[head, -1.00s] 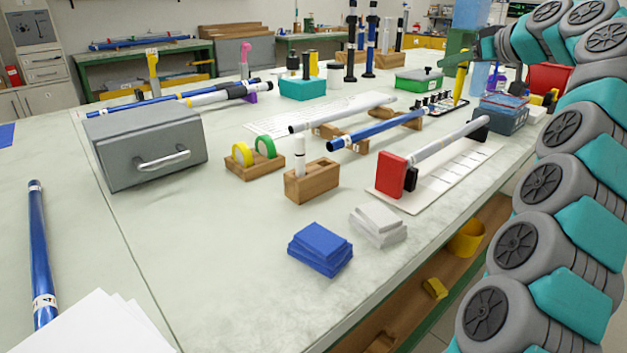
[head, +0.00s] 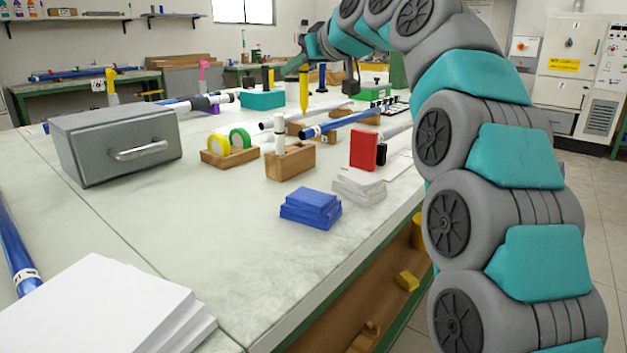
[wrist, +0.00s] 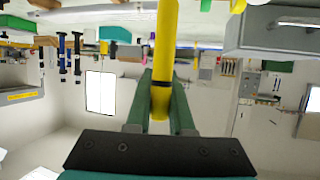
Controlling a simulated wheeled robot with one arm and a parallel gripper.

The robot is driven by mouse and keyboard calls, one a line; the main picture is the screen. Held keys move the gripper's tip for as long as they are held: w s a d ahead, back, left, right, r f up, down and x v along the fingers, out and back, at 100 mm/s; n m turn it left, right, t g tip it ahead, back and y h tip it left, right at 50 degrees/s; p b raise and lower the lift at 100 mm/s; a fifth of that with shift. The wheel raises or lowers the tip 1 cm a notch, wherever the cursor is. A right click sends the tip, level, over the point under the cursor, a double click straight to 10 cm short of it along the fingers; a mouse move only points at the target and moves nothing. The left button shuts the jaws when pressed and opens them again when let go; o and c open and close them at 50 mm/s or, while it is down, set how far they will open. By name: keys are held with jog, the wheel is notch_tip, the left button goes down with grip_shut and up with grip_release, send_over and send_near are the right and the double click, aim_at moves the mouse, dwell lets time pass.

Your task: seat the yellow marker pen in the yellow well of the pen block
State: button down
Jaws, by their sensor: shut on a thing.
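My gripper (head: 305,62) is shut on the yellow marker pen (head: 304,90), which hangs upright, tip down, in the head view. In the wrist view the pen (wrist: 166,45) runs between the two green fingers (wrist: 160,100). The wooden pen block (head: 290,164) stands on the bench with a white pen (head: 280,135) upright in it. In the head view the held pen appears above and slightly right of the block, apart from it. The block's wells and their colours cannot be made out.
A wooden holder with yellow and green tape rolls (head: 229,158) stands left of the block. A red block (head: 364,150), white pads (head: 359,186) and blue pads (head: 311,208) lie to the right and front. A grey box (head: 117,140) stands left.

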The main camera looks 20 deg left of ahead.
notch_tip(320, 180, down, 10)
jog(key=b, duration=0.1)
jog(key=shift+s+a+f, duration=0.15)
jog(key=shift+s+a, duration=0.2)
jog(key=shift+s, duration=0.05)
dwell(0.5)
jog(key=shift+f+b, duration=0.25)
jog(key=shift+b, duration=0.1)
jog(key=c, duration=0.8)
grip_release()
jog(key=shift+r, duration=0.1)
